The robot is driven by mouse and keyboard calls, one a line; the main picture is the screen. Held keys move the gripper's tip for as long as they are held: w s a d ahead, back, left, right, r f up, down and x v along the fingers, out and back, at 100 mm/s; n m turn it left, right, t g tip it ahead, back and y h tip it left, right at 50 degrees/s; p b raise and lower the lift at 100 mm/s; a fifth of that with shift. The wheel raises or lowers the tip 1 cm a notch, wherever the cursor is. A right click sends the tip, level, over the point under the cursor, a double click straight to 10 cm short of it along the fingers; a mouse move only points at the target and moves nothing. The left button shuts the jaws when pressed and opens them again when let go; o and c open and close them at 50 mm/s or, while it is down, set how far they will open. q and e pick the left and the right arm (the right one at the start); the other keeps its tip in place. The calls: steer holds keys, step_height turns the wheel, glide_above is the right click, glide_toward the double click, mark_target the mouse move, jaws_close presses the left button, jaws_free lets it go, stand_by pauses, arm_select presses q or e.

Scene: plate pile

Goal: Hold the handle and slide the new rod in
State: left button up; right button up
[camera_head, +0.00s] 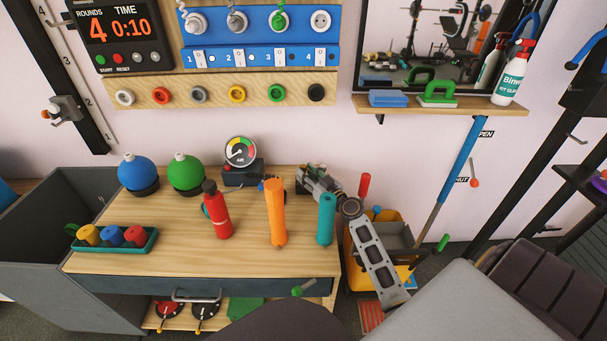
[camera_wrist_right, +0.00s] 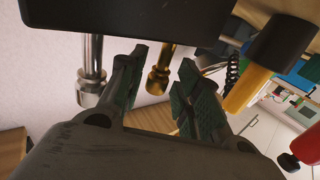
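My right gripper (camera_head: 302,182) reaches over the back right of the wooden table, behind the orange cylinder (camera_head: 276,212) and beside the dark-based air gauge (camera_head: 241,153). In the right wrist view the gripper (camera_wrist_right: 163,65) is open. A brass fitting (camera_wrist_right: 158,80) shows between its fingers, which appear not to grip it. A silver fitting (camera_wrist_right: 90,75) is left of the fingers; both fittings join a black block (camera_wrist_right: 140,20). A teal cylinder (camera_head: 326,218) stands in front of my right arm. Which item is the rod or its handle, I cannot tell. My left gripper is not in view.
On the wooden table (camera_head: 175,245) are a red bottle (camera_head: 217,212), a blue ball (camera_head: 138,173), a green ball (camera_head: 186,174) and a teal tray (camera_head: 108,248) of coloured pieces. A drawer handle (camera_head: 195,296) is at the front. A yellow bucket (camera_head: 385,272) stands right.

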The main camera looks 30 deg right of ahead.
steer(key=shift+w+a, duration=0.1)
steer(key=shift+w, duration=1.05)
jaws_close()
